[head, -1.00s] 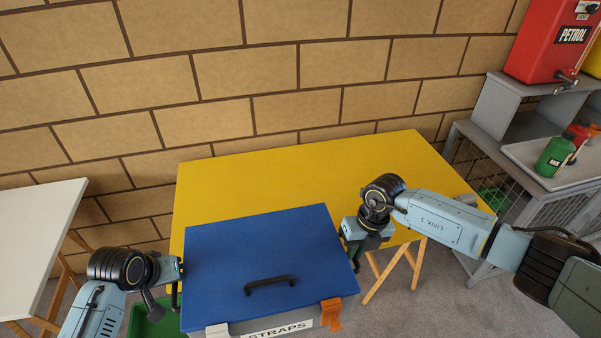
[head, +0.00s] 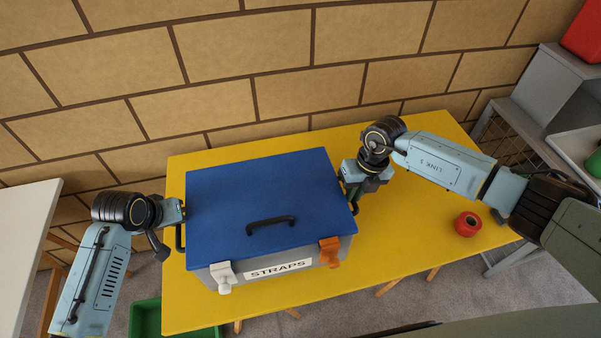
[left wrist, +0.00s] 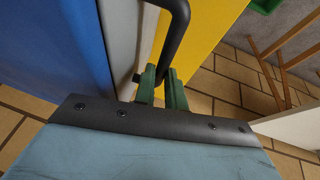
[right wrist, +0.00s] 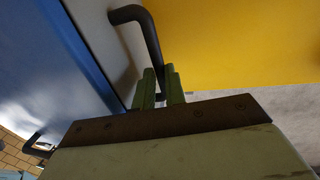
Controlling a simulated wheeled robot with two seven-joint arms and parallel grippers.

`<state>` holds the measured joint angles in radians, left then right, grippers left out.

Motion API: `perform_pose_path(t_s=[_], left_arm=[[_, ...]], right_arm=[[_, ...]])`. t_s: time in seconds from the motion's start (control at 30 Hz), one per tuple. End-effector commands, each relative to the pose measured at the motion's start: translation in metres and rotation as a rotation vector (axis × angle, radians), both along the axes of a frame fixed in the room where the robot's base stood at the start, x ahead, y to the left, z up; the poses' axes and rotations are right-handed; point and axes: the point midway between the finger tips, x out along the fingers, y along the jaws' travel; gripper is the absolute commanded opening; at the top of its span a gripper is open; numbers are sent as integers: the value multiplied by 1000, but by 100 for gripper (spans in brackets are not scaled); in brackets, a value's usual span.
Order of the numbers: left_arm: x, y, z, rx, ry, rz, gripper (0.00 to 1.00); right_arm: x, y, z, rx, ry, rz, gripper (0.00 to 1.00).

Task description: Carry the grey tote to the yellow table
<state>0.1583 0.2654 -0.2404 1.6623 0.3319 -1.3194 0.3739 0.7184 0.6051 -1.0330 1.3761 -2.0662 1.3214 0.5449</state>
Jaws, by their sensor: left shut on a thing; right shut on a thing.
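The grey tote (head: 348,250) has a blue lid, a STRAPS label, one white latch and one orange latch. It looks level and lies over the left part of the yellow table (head: 400,240) in the head view. I cannot tell whether its bottom touches the tabletop. My left gripper (head: 181,211) is shut on the tote's left black side handle; the left wrist view shows the fingers (left wrist: 163,78) on this handle (left wrist: 178,32). My right gripper (head: 353,187) is shut on the right side handle, and its fingers (right wrist: 160,82) show at the handle (right wrist: 150,32) in the right wrist view.
A red roll (head: 467,224) lies on the table's right part. The tabletop is bare behind and in front of the tote. A white table (head: 25,225) stands at left, a green crate (head: 147,317) on the floor, a grey shelf unit (head: 548,88) at right. A brick wall is behind.

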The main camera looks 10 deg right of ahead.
Motion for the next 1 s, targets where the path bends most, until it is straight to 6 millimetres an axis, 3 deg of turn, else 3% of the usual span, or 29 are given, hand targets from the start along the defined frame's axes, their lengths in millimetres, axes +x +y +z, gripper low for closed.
perform_pose_path(t_s=[0.57,1.0], left_arm=[[1,2,-1,3,-3,2,0],[1,2,-17,3,-2,3,0]], right_arm=[[1,-2,-1,-3,-1,-2,0],[1,-2,-17,-3,-1,-2,0]])
